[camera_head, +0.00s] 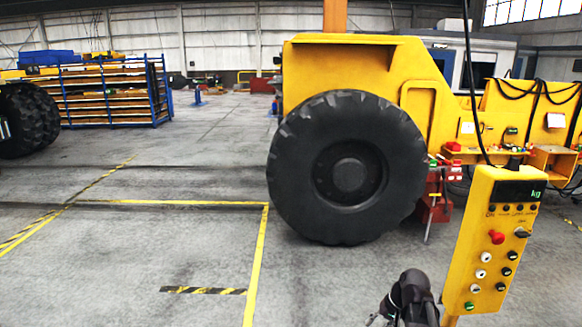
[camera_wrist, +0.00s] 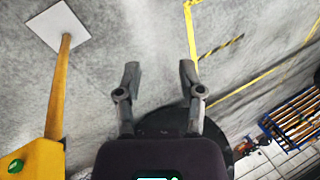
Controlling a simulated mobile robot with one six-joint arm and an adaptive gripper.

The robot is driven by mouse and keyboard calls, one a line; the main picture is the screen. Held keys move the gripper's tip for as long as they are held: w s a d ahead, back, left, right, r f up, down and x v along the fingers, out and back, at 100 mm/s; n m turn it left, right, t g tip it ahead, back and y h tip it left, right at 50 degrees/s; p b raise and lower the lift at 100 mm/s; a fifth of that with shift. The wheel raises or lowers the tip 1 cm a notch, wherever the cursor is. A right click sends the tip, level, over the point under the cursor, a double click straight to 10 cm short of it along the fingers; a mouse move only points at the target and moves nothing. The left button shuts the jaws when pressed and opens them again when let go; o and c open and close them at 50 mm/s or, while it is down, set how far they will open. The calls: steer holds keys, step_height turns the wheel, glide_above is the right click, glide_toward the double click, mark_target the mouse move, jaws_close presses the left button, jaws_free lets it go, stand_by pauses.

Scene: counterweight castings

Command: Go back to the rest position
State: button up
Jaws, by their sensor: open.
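My gripper (camera_wrist: 160,78) is open and empty in the wrist view, its two fingers spread apart above bare grey floor. In the head view part of my arm's dark end shows at the bottom edge, next to the yellow control pedestal (camera_head: 492,245). The pedestal has a display reading "kg", a red button and several other buttons and knobs. In the wrist view the pedestal's post (camera_wrist: 58,90) and white base plate (camera_wrist: 58,27) stand left of my gripper. No object is between the fingers.
A yellow vehicle (camera_head: 430,85) with a large black tyre (camera_head: 347,167) stands behind the pedestal. A blue rack (camera_head: 108,92) stands at the back left. Yellow floor lines (camera_head: 258,255) and a striped strip (camera_head: 203,290) mark the floor.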

steer(key=s+a+f+n+g+h, duration=0.1)
steer(key=s+a+f+n+h, duration=0.1)
steer(key=s+a, duration=0.5)
steer(key=shift+s+a+f+n+g+h+b, duration=0.15)
steer(key=shift+s+a+n+g+h+b, duration=0.25)
steer(key=shift+h, duration=0.7)
steer(key=shift+d, duration=0.2)
